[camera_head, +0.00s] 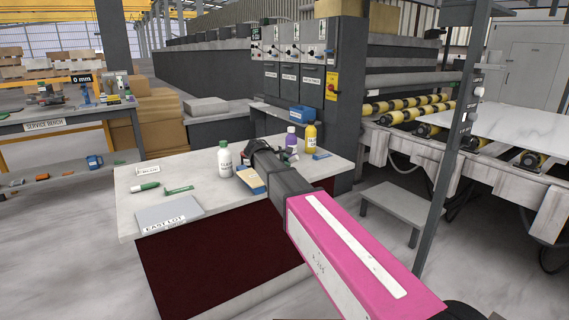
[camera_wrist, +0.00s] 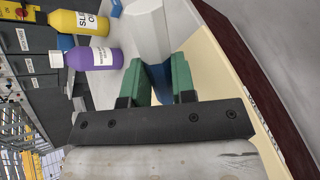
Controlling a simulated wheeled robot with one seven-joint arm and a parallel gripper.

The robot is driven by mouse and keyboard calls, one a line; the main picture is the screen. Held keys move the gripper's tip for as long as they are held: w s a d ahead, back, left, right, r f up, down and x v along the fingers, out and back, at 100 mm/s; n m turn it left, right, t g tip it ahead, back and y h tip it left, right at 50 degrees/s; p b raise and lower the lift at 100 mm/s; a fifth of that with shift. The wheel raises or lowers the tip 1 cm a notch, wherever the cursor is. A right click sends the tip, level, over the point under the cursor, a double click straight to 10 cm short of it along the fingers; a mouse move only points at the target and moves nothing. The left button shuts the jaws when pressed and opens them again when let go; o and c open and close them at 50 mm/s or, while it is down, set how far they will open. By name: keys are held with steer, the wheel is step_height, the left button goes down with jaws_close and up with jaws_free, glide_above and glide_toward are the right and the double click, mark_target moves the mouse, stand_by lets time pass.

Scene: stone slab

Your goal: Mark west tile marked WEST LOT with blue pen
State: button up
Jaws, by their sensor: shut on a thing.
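My gripper (camera_wrist: 163,78) has green fingers shut on the blue pen (camera_wrist: 149,30), which shows a white faceted barrel and a blue part between the fingers. The beige west tile (camera_wrist: 212,68) lies on the slab below and beside the pen in the wrist view, with its WEST LOT label sideways near the slab's edge. In the head view the west tile (camera_head: 250,182) shows only partly beside my dark wrist. My arm hides the rest of the tile and the pen there. I cannot tell whether the pen's tip touches the tile.
The stone-topped table (camera_head: 215,192) carries the grey EAST LOT tile (camera_head: 168,213), a green pen (camera_head: 145,187), a white bottle (camera_head: 224,160), a purple bottle (camera_head: 291,142) and a yellow bottle (camera_head: 310,138). These two coloured bottles stand beyond my gripper. A grey post rises at the right.

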steer(key=shift+s+d+f, duration=0.1)
steer(key=shift+s+d, duration=0.2)
steer(key=shift+d, duration=0.35)
steer(key=shift+s+d, duration=0.3)
steer(key=shift+d, duration=0.3)
stand_by(2.2)
steer(key=shift+r, duration=3.55)
steer(key=shift+d, duration=0.35)
steer(key=d+r+n+t+y, duration=0.2)
steer(key=d+r+n+y, duration=0.2)
steer(key=d, duration=0.4)
steer(key=d+r+n+t+y, duration=0.2)
steer(key=d+r+n+y, duration=0.3)
steer(key=d, duration=0.4)
step_height(320, 180, up, 2)
steer(key=shift+d+r+n, duration=0.25)
steer(key=shift+n, duration=0.35)
